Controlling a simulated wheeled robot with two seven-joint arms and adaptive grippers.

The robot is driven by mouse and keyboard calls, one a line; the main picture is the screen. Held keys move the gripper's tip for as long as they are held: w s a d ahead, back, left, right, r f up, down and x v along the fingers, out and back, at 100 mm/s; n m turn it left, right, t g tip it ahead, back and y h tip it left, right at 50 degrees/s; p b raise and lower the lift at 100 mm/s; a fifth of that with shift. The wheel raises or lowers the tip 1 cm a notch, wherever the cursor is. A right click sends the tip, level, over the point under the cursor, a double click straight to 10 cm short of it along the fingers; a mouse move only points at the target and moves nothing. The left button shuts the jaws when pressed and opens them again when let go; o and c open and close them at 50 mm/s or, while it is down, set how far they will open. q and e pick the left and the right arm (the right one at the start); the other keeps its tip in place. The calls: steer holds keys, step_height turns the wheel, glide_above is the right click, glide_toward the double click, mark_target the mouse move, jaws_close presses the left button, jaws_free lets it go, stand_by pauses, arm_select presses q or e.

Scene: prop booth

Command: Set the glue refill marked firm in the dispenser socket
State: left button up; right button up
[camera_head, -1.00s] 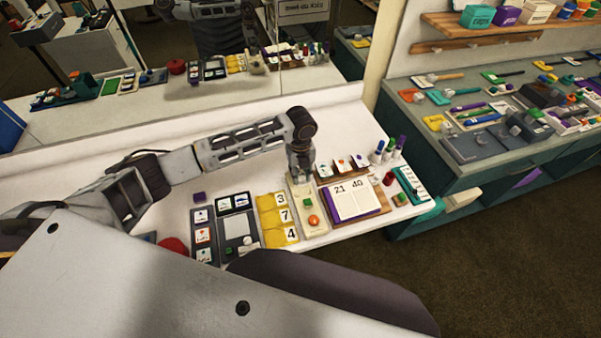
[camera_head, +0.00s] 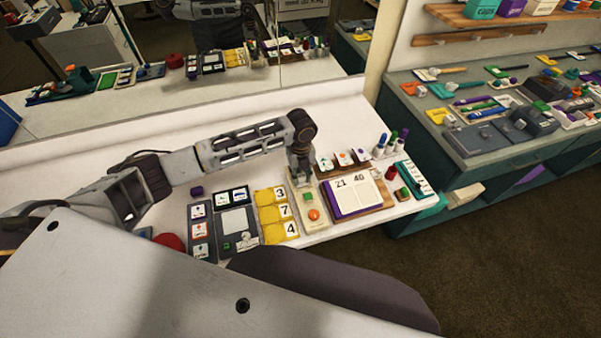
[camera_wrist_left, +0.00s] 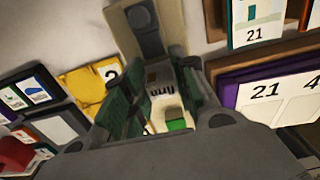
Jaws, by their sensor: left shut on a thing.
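My left gripper (camera_head: 302,181) is over the back end of the cream dispenser (camera_head: 316,224), which has a green square and an orange round knob on top. In the left wrist view the gripper (camera_wrist_left: 160,72) is shut on a refill (camera_wrist_left: 157,86) whose label reads firm. The dispenser's green square (camera_wrist_left: 176,125) shows just in front of it there. The gripper hides the socket in the head view, and I cannot tell whether the refill is seated in it. My right gripper is not in view.
Yellow number tiles (camera_head: 272,214) lie left of the dispenser, with dark card trays (camera_head: 224,243) beyond. A mirror backs the table.

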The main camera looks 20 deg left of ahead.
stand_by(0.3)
arm_select(q)
steer(key=o, duration=1)
steer(key=shift+r, duration=0.1)
step_height(320, 180, up, 12)
stand_by(0.3)
steer(key=shift+s+f, duration=0.1)
steer(key=shift+f, duration=0.1)
stand_by(0.7)
